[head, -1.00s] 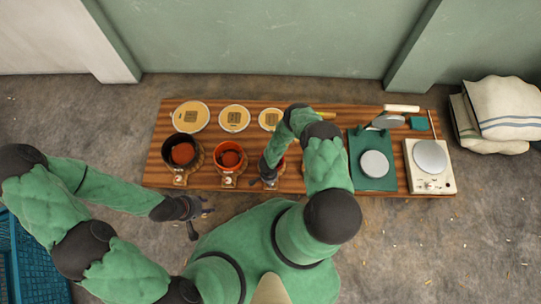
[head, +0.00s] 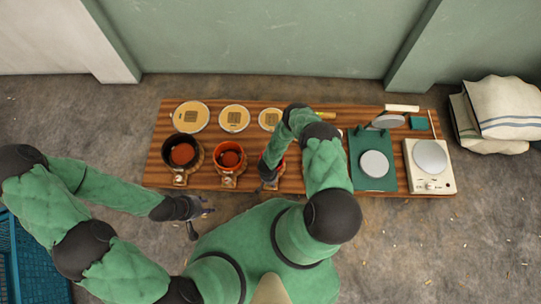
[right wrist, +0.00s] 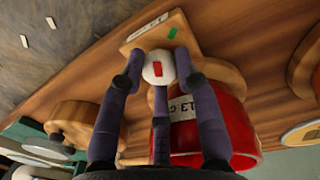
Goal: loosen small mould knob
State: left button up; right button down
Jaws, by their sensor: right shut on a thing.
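The small red mould (right wrist: 220,128) with a white label sits on a wooden base; in the head view my right arm mostly covers it. Its round white knob (right wrist: 155,65) with a red mark lies between the purple fingers of my right gripper (right wrist: 158,72), which is shut on it. In the head view my right gripper (head: 267,182) is at the table's front edge, small and partly hidden. My left gripper (head: 200,216) is empty and apart from the table, at its front left, with its fingers spread.
On the wooden table (head: 222,112), a black mould (head: 176,139) and a larger red mould (head: 226,146) stand left of my right arm. Yellow discs (head: 234,118) lie behind them. A green press (head: 375,182) and a white scale (head: 444,184) are at right.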

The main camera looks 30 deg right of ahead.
jog(key=n, duration=0.3)
jog(key=shift+s+a+n, duration=0.1)
jog(key=shift+s+n, duration=0.05)
jog(key=shift+n, duration=0.25)
jog(key=n, duration=0.3)
jog(key=shift+n, duration=0.3)
jog(key=n, duration=0.6)
jog(key=shift+s+n+t, duration=0.1)
jog(key=shift+n+t, duration=0.2)
jog(key=shift+t, duration=0.1)
jog(key=shift+n, duration=0.3)
jog(key=c, duration=0.9)
grip_release()
jog(key=shift+r, duration=0.1)
notch_tip(320, 180, up, 12)
jog(key=shift+s+a, duration=0.2)
jog(key=shift+s, duration=0.05)
